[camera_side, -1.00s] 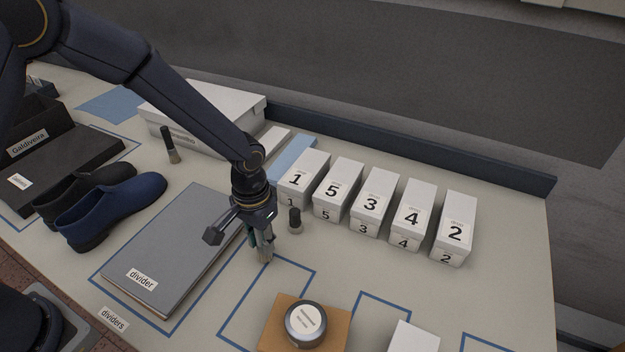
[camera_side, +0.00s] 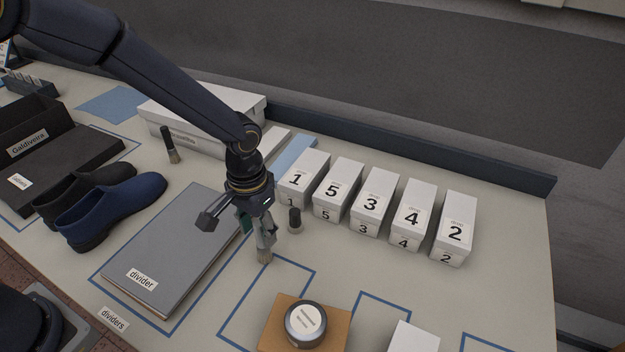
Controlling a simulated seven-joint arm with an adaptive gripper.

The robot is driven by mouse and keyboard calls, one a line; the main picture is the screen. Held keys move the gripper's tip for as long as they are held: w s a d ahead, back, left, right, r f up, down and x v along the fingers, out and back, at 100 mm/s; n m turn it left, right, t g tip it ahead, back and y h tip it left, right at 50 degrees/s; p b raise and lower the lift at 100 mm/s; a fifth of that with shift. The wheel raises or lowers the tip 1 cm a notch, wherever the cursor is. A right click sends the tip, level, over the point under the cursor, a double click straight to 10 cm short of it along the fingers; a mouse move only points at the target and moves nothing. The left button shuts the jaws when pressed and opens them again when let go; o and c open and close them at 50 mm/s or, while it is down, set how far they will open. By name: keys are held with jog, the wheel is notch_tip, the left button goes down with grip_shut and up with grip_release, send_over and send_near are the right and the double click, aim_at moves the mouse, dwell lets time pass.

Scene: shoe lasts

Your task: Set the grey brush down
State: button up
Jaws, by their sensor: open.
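The grey brush (camera_side: 264,255) stands bristles down on the pale table, right of the grey divider folder and just above the blue-outlined area. Its upper part is mostly hidden by my gripper. My gripper (camera_side: 257,228) is open at the brush's upper part, with its fingers pointing down. I cannot tell whether a finger still touches the brush.
A short dark brush (camera_side: 295,220) stands close on the right, before the numbered white boxes (camera_side: 371,203). The divider folder (camera_side: 172,250) lies left. A round tin (camera_side: 306,322) sits on a brown block in front. Another dark brush (camera_side: 169,143) stands behind.

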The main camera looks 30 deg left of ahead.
notch_tip(320, 180, up, 13)
jog(key=s+a+r+t, duration=0.3)
jog(key=s+a+r, duration=0.4)
jog(key=a, duration=0.4)
jog(key=shift+r+n+h, duration=0.3)
jog(key=shift+r+n, duration=0.1)
jog(key=shift+r, duration=0.25)
jog(key=s+a, duration=0.1)
jog(key=s, duration=0.1)
jog(key=s+a+t, duration=0.1)
jog(key=s+a, duration=0.1)
jog(key=s, duration=0.1)
jog(key=s+a+t, duration=0.1)
jog(key=s+a, duration=0.1)
jog(key=s, duration=0.1)
jog(key=shift+a+r+n, duration=0.25)
jog(key=shift+n, duration=0.05)
jog(key=shift+o, duration=0.5)
jog(key=shift+s+a+f+t, duration=0.1)
jog(key=shift+s+a+t, duration=0.05)
jog(key=shift+s+t, duration=0.2)
